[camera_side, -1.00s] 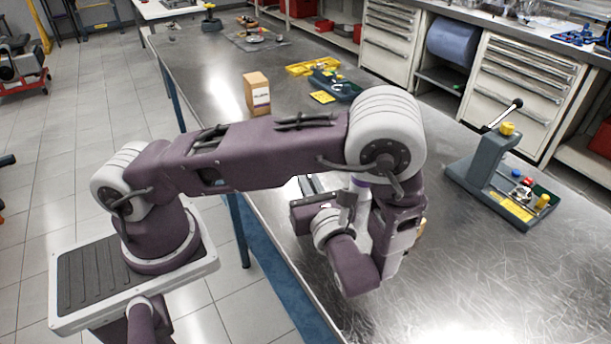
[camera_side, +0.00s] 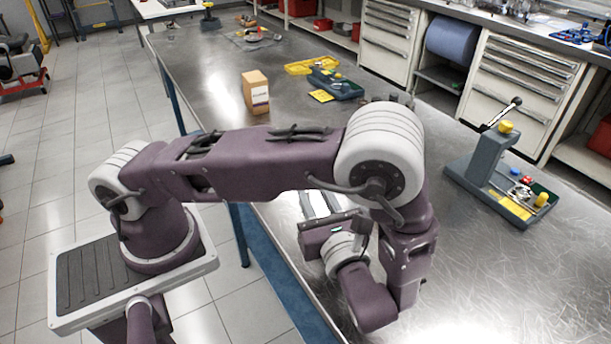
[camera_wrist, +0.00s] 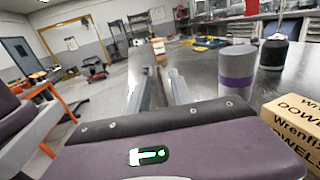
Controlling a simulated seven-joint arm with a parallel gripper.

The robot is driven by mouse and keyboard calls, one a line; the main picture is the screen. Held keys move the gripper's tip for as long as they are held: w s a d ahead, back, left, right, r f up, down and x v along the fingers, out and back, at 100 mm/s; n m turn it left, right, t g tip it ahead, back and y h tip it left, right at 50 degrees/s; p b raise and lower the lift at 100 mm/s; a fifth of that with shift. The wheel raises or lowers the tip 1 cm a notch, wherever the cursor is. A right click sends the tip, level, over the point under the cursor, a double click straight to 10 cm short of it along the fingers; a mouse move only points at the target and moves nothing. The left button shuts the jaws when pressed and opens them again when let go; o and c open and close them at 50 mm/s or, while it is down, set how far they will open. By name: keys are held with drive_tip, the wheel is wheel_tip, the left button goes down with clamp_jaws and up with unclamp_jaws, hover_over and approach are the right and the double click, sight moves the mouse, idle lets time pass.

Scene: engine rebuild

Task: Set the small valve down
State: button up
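I cannot make out the small valve in either view. My gripper (camera_wrist: 157,72) shows in the wrist view as two long grey fingers with a clear gap between them. I see no part held between them. In the side view the gripper (camera_side: 318,204) is low over the near left part of the steel bench, partly hidden by my wrist, with its fingers apart.
In the wrist view, a grey cylinder with a purple band (camera_wrist: 237,74), a black jar (camera_wrist: 275,49) and a cardboard box (camera_wrist: 300,128) are right of the gripper. A box (camera_side: 256,92), yellow tray (camera_side: 303,68) and grey lever fixture (camera_side: 482,172) stand on the bench (camera_side: 420,135).

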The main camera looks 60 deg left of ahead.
drive_tip(key=v, duration=0.5)
drive_tip(key=shift+d, duration=0.35)
drive_tip(key=shift+s+d+r, duration=0.1)
drive_tip(key=shift+s+d, duration=0.05)
drive_tip(key=shift+d, duration=0.05)
drive_tip(key=s+a+r+n+h, duration=0.2)
drive_tip(key=s+r+n+h, duration=0.3)
drive_tip(key=r+n+h, duration=0.3)
drive_tip(key=s+a+r+n+t+h, duration=0.1)
drive_tip(key=s+a+r+n+h, duration=0.2)
drive_tip(key=n, duration=0.9)
drive_tip(key=shift+s+r+n+h, duration=0.4)
drive_tip(key=shift+s+r+h, duration=1.2)
drive_tip(key=shift+r+h, duration=1.4)
drive_tip(key=shift+f, duration=0.15)
